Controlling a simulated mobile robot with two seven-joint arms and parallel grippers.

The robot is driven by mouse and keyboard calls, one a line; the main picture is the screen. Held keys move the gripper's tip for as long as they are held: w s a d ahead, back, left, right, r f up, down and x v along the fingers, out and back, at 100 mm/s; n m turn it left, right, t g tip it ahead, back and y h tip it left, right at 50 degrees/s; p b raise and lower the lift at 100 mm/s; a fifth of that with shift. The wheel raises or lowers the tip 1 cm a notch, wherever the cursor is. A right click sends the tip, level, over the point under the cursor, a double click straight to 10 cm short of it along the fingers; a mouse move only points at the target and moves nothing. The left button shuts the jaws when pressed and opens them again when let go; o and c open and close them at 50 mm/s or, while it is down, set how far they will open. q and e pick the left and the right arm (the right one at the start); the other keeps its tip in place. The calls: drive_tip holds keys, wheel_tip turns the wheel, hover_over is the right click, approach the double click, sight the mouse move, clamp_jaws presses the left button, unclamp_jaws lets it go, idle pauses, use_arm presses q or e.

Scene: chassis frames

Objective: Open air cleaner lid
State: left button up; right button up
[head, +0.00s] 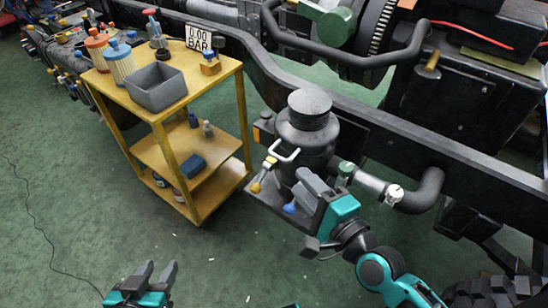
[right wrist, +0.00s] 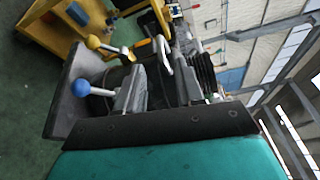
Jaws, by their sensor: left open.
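The air cleaner (head: 308,140) looks like the upright black canister with a ribbed round top (head: 310,107), mounted beside the chassis rail. A white bent handle (head: 284,155) sticks out on its near left side. It also shows in the right wrist view (right wrist: 164,55), just beyond my fingers. My right gripper (head: 308,184) is close in front of the canister. In the right wrist view its two grey fingers (right wrist: 160,85) stand apart with nothing clearly between them. My left gripper (head: 157,268) is open and empty over the floor at the bottom left.
A yellow-knobbed lever (head: 257,186) and a blue knob (head: 290,208) sit close to my right gripper. A yellow cart (head: 205,85) with a grey bin (head: 157,88) stands left. The black chassis rail (head: 400,140) runs behind.

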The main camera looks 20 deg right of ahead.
sight(274, 154)
drive_tip(key=b+x, duration=0.1)
drive_tip(key=x, duration=1)
drive_tip(key=shift+w+b, duration=0.3)
drive_tip(key=shift+w, duration=0.05)
drive_tip(key=shift+a, duration=0.1)
drive_tip(key=shift+c, duration=0.3)
drive_tip(key=shift+f, duration=0.1)
drive_tip(key=c, duration=0.6)
clamp_jaws()
drive_tip(key=shift+f, duration=0.1)
